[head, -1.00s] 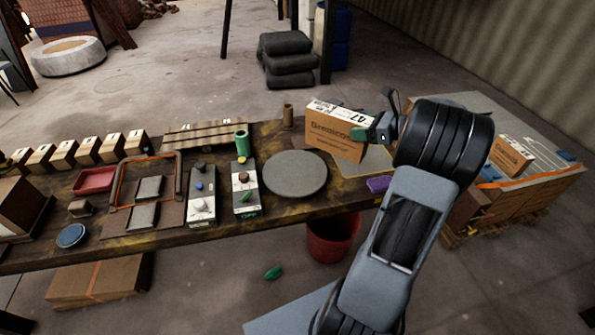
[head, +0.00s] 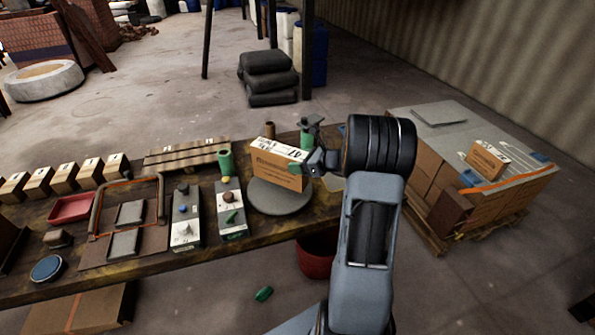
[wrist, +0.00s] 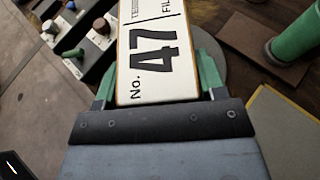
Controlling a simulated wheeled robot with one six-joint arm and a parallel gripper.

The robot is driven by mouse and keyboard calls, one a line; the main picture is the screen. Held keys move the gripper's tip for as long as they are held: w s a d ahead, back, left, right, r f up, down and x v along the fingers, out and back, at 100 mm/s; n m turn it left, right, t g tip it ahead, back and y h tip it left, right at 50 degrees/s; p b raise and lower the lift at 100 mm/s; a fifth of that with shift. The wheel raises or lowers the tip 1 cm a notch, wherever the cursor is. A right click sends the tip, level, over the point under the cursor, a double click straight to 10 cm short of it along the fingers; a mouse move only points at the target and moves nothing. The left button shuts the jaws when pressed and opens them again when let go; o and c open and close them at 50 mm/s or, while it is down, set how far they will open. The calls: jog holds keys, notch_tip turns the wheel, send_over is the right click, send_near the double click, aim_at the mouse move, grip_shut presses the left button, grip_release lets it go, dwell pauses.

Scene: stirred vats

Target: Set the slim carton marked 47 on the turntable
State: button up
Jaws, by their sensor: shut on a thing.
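The slim carton (head: 275,165) is brown with a white top strip. In the wrist view the strip of the carton (wrist: 152,50) reads "No. 47". My gripper (head: 306,166) is shut on the carton, with green fingers on either side of its near end; the gripper also shows in the wrist view (wrist: 158,90). The turntable (head: 280,203) is a round grey disc on the bench. The carton is upright over the turntable's far part and hides some of it. I cannot tell whether its base touches the disc. In the wrist view the disc's edge (wrist: 208,48) shows beside the carton.
Two control boxes with knobs (head: 230,208) stand left of the turntable. A green cylinder (head: 225,161) stands behind them, near wooden slats (head: 185,154). A red bucket (head: 315,258) is on the floor below the bench. A pallet of cartons (head: 470,205) stands at the right.

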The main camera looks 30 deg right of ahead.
jog(key=f, duration=0.2)
jog(key=shift+w+a+f, duration=0.25)
jog(key=shift+a+f, duration=0.1)
jog(key=shift+f, duration=0.5)
jog(key=shift+f, duration=0.2)
jog(key=o, duration=1.5)
